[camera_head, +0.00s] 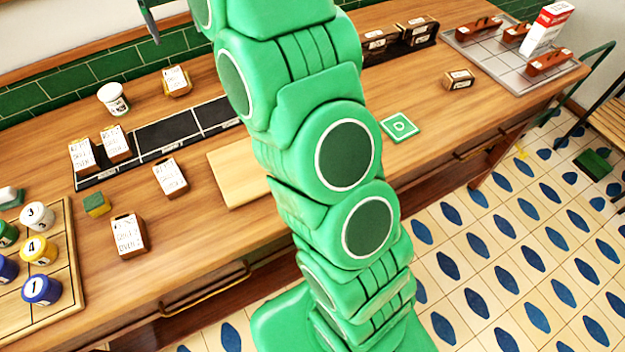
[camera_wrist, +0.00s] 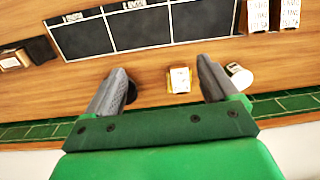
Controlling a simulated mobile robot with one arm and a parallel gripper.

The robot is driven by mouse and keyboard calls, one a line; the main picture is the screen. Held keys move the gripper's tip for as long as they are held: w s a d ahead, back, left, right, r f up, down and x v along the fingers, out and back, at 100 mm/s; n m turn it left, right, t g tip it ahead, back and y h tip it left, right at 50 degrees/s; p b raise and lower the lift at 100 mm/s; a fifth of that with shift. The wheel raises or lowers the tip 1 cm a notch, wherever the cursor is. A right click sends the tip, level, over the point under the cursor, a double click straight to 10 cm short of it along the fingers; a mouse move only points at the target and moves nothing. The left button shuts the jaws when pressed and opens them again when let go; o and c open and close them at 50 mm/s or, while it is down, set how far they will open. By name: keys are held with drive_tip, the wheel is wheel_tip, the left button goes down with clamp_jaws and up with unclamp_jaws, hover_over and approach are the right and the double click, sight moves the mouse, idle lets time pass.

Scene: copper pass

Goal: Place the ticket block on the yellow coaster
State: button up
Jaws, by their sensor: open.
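Several brown ticket blocks with white written tops stand on the wooden counter. In the head view, one ticket block (camera_head: 129,235) is near the front left, one (camera_head: 170,177) is behind it, and two (camera_head: 83,156) (camera_head: 116,143) are at the dark tray's left end.
A dark sectioned tray (camera_head: 168,131) lies mid-counter, with a white cup (camera_head: 113,98) behind it. A green D coaster (camera_head: 399,126) lies right of my arm. A yellow-green sponge (camera_head: 97,204) and a rack of paint pots (camera_head: 62,322) are left. My arm hides the counter's middle.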

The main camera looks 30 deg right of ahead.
drive_tip(key=s+d+r, duration=0.1)
drive_tip(key=s+d, duration=0.1)
drive_tip(key=s, duration=0.9)
drive_tip(key=s+d, duration=0.2)
drive_tip(key=s, duration=1)
drive_tip(key=s+d+f, duration=0.1)
drive_tip(key=s+f, duration=0.2)
drive_tip(key=s, duration=0.9)
drive_tip(key=s+d+f+g, duration=0.1)
drive_tip(key=s+f, duration=0.3)
drive_tip(key=s, duration=0.7)
drive_tip(key=shift+s+d, duration=0.35)
drive_tip(key=shift+d, duration=0.4)
